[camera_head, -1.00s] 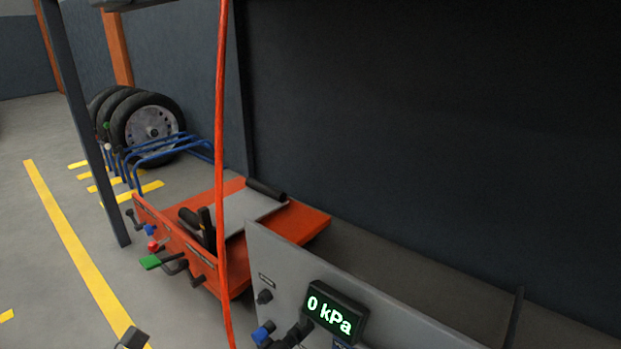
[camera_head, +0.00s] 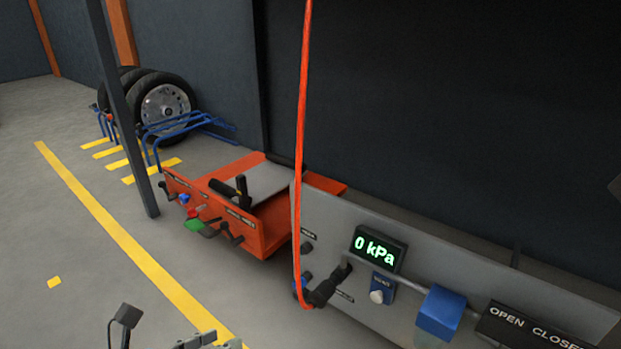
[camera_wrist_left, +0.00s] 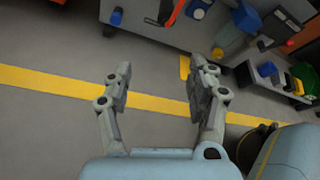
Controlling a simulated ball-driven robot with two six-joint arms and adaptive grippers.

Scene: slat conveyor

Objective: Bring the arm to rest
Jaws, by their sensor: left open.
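My left gripper (camera_wrist_left: 160,88) is open and empty in the left wrist view, its two grey fingers spread apart above the floor. Parts of its fingers also show at the bottom edge of the head view (camera_head: 165,326). A yellow floor line (camera_wrist_left: 148,104) passes behind the fingers. Nothing touches the fingers. My right gripper is in neither view.
A grey panel with a "0 kPa" display (camera_head: 375,250) stands at the right, with a red hose (camera_head: 301,150) and a blue box (camera_head: 440,312). An orange machine (camera_head: 262,232) stands behind it. Wheels (camera_head: 166,104) stand in a blue rack. The left floor is clear.

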